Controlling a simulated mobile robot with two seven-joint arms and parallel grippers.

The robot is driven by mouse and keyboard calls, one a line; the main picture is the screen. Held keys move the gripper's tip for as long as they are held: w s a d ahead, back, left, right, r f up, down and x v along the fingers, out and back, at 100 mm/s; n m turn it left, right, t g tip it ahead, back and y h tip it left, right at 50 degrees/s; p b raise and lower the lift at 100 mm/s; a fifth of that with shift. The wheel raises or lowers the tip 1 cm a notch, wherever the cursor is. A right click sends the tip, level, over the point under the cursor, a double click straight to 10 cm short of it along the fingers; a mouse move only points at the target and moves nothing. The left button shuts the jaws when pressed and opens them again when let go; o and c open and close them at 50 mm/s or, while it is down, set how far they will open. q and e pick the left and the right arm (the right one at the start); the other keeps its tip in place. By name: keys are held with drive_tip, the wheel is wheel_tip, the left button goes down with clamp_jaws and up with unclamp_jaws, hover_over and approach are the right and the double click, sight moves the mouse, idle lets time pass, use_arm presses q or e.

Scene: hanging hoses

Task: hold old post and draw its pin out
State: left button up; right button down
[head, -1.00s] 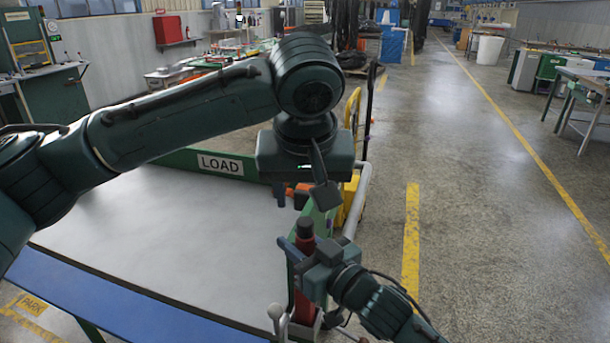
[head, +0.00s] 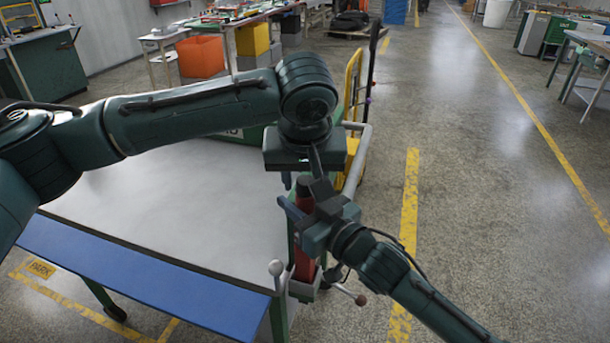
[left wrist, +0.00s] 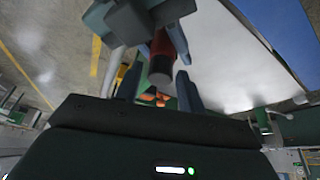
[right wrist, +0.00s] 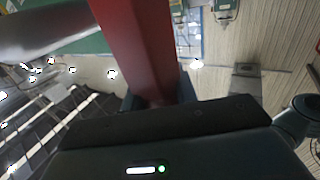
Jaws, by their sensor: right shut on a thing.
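The red post (head: 304,265) stands upright in a grey bracket at the table's right front corner. My right gripper (head: 296,212) is shut on its upper part; the right wrist view shows the red shaft (right wrist: 135,50) between the fingers. My left gripper (head: 301,178) is open just above the post's top. In the left wrist view the post's dark end (left wrist: 160,70) lies between the spread fingers, with no clear contact. A wooden knob (head: 360,299) sticks out right of the bracket, and a ball-ended lever (head: 276,268) stands left of it. I cannot tell which is the pin.
The grey-topped table (head: 190,205) with a blue front edge (head: 140,278) is bare. A tube rail (head: 357,165) and a yellow hand truck (head: 352,100) stand behind the post. An orange bin (head: 200,56) is farther back. The floor to the right is open.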

sight(305, 182)
use_arm(q)
drive_tip(key=c, duration=0.8)
drive_tip(key=shift+r, duration=0.7)
drive_tip(key=shift+r, duration=2.95)
drive_tip(key=shift+r, duration=1.5)
use_arm(e)
drive_tip(key=c, duration=1)
unclamp_jaws()
